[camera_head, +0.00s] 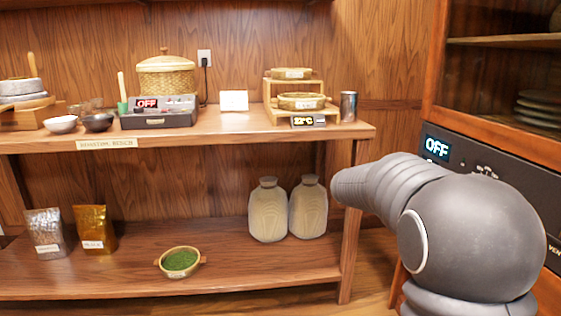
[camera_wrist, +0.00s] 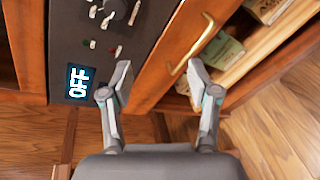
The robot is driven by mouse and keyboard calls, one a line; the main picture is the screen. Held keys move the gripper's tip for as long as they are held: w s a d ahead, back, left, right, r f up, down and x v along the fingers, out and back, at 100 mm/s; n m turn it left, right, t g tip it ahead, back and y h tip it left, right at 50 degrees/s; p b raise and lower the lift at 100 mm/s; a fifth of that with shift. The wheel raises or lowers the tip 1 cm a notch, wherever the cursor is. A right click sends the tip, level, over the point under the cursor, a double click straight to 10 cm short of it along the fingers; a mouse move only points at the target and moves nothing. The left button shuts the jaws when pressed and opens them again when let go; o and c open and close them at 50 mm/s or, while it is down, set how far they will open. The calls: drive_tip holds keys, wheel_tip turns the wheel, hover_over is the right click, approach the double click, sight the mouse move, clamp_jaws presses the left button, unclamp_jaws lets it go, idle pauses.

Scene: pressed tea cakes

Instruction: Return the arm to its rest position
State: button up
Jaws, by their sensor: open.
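My gripper (camera_wrist: 160,85) shows in the wrist view with its two fingers spread apart and nothing between them. Beyond the fingers is the front of a wooden cabinet (camera_wrist: 167,50) with a brass handle (camera_wrist: 191,42). The handle lies beyond the right finger, and I cannot tell the gap between them. In the head view my grey arm fills the right side, and the gripper itself is hidden there.
A dark control panel (camera_head: 484,172) reading OFF is set in the cabinet on the right, close to my arm. A wooden bench (camera_head: 230,127) on the left holds baskets, bowls and a heater. Its lower shelf (camera_head: 120,275) holds two jars (camera_head: 268,210), pouches and a green-filled bowl (camera_head: 180,261).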

drive_tip(key=s+a+f+m+y, duration=0.4)
drive_tip(key=s+a+f+y, duration=0.4)
drive_tip(key=s+a+f, duration=0.4)
drive_tip(key=s+a+r+m+t+y+p, duration=0.1)
drive_tip(key=s+a+r+t+y, duration=0.1)
drive_tip(key=s+a, duration=0.3)
drive_tip(key=s+a+r+m+t+y+p, duration=0.1)
drive_tip(key=s+a+y, duration=0.3)
drive_tip(key=s, duration=0.8)
drive_tip(key=shift+a+r+m+t+y, duration=0.45)
drive_tip(key=shift+a+r+m, duration=0.3)
drive_tip(key=shift+a, duration=0.5)
